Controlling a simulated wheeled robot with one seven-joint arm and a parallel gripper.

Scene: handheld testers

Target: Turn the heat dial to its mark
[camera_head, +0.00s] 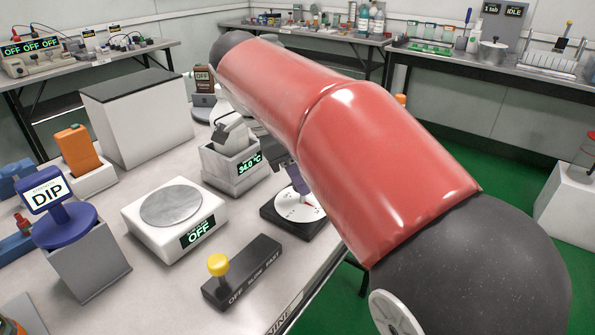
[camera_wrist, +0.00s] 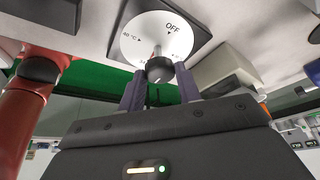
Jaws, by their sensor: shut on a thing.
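The heat dial (camera_head: 300,207) is a white disc on a black base at the table's right edge. In the wrist view the disc (camera_wrist: 136,52) shows an OFF mark at upper right and a 40 °C mark at left. Its round dark knob (camera_wrist: 159,69) sits at the disc's lower middle, with a small reddish part above it. My gripper (camera_wrist: 160,82) has its two purple fingers on either side of the knob, shut on it. In the head view my gripper (camera_head: 296,180) is over the dial, partly hidden by my red arm. A display (camera_head: 250,163) behind it reads 34.0 °C.
A scale (camera_head: 172,222) reading OFF stands left of the dial. A black switch box (camera_head: 243,272) with a yellow knob is in front. A DIP-labelled stand (camera_head: 68,225) and an orange device (camera_head: 77,150) are farther left. The table's right edge is close to the dial.

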